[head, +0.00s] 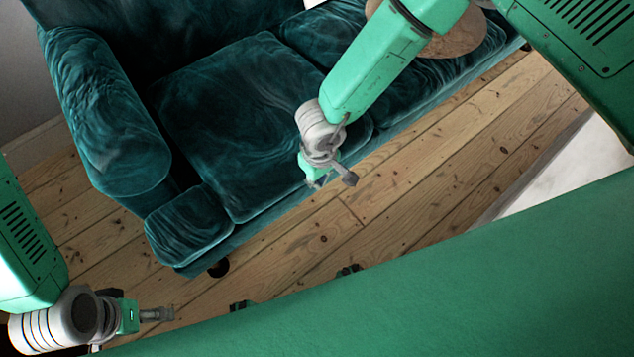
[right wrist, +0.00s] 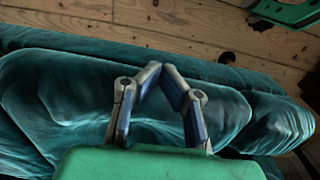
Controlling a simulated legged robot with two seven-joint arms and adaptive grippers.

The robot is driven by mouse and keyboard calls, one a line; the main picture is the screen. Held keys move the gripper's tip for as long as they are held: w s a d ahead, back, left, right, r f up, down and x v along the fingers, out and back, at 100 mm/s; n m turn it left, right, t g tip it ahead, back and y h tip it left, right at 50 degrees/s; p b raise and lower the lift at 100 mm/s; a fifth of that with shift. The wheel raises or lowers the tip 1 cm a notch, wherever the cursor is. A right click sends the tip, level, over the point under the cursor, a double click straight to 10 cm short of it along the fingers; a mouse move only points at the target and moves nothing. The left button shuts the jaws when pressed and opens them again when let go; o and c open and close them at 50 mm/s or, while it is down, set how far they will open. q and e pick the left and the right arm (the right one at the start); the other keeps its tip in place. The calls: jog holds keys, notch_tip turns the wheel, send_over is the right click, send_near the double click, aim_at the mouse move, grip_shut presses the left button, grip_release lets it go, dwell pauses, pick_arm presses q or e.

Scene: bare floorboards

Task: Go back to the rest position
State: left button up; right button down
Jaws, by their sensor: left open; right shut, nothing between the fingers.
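My left gripper (head: 157,314) is low at the left edge of the head view, seen side-on over the floorboards. It is open and holds nothing. My right gripper (head: 335,181) is near the middle of the head view, in front of the teal sofa's front edge as seen from above. It is shut and empty. In the right wrist view, the fingers of my right gripper (right wrist: 163,72) lean inward and come together at the tips, with the sofa behind them. Neither gripper visibly touches anything.
The teal velvet sofa (head: 230,110) fills the upper part of the head view. A brown rounded object (head: 455,38) lies on its right end, partly hidden by my right arm. Bare floorboards (head: 390,215) run in front. A white surface (head: 550,170) shows at the right.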

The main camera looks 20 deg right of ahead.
notch_tip(320, 180, up, 3)
jog(key=shift+a+r+p, duration=0.1)
jog(key=shift+p, duration=0.25)
jog(key=s+d+r+m+p, duration=0.1)
jog(key=s+d+r+p, duration=0.2)
jog(key=s+d, duration=0.4)
jog(key=s+d+r+m+p, duration=0.2)
jog(key=s+d+r, duration=0.4)
jog(key=s, duration=0.7)
jog(key=d+p, duration=0.1)
jog(key=d, duration=0.1)
jog(key=shift+d+t, duration=0.3)
